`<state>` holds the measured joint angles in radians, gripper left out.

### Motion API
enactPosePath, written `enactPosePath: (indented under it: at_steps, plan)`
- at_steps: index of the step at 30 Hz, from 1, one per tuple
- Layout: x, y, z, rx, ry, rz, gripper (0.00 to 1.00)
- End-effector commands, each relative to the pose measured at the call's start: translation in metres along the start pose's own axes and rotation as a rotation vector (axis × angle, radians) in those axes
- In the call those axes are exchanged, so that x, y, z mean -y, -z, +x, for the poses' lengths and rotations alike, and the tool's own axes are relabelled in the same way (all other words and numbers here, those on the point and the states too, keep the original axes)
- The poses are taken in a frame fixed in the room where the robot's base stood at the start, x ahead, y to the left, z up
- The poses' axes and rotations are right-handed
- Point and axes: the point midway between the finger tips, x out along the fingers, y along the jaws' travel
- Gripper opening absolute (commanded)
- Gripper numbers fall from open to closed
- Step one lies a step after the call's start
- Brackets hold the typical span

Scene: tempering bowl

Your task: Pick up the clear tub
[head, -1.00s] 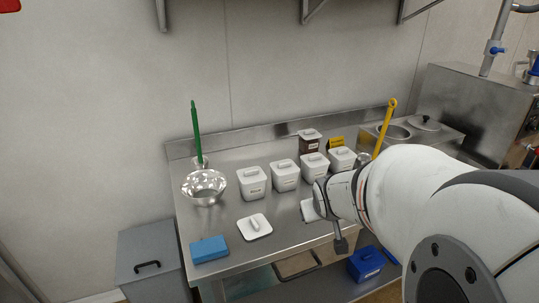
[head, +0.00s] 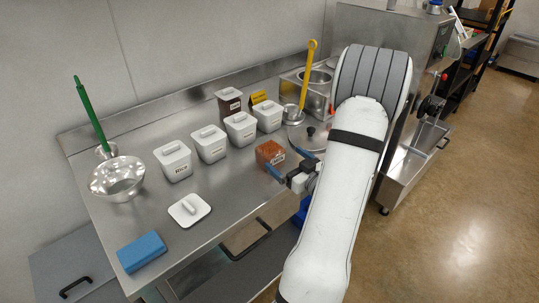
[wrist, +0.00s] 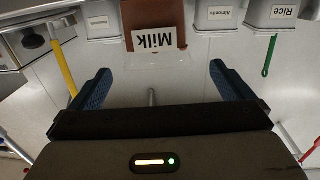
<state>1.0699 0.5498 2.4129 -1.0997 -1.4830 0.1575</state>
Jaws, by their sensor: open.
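The clear tub (head: 269,151) stands lidless on the steel table, holding orange-brown contents, with a white label. In the wrist view the tub (wrist: 155,58) is at top centre, with the label reading "Milk" upside down. My gripper (head: 290,164) is open, its two blue fingers low beside the tub's near right side in the head view. In the wrist view my gripper (wrist: 160,72) has the tub ahead, roughly centred between the fingers. Nothing is held. Whether a finger touches the tub cannot be told.
Several white lidded tubs (head: 210,144) stand in a row behind and left. A dark tub (head: 229,103) is behind them. A round lid (head: 308,139) lies right of the clear tub, near a yellow-handled tool (head: 308,75). A steel bowl (head: 117,181), white lid (head: 190,211) and blue block (head: 141,252) are left.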

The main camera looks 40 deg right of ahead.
Motion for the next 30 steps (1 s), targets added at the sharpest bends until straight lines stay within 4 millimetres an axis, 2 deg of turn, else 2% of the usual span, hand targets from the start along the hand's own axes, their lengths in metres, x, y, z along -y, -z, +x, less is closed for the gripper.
enactPosePath:
  at_steps: [8,15,18,26,30]
  plan:
    - [-0.005,0.002,0.025,-0.007,-0.008,0.003,1.0]
    - [-0.008,0.002,0.059,-0.006,-0.012,0.002,1.0]
    - [-0.009,0.001,0.068,-0.006,-0.013,0.002,1.0]
    - [-0.01,0.0,0.07,-0.006,-0.017,0.002,1.0]
    - [-0.01,0.0,0.069,-0.006,-0.017,0.002,0.89]
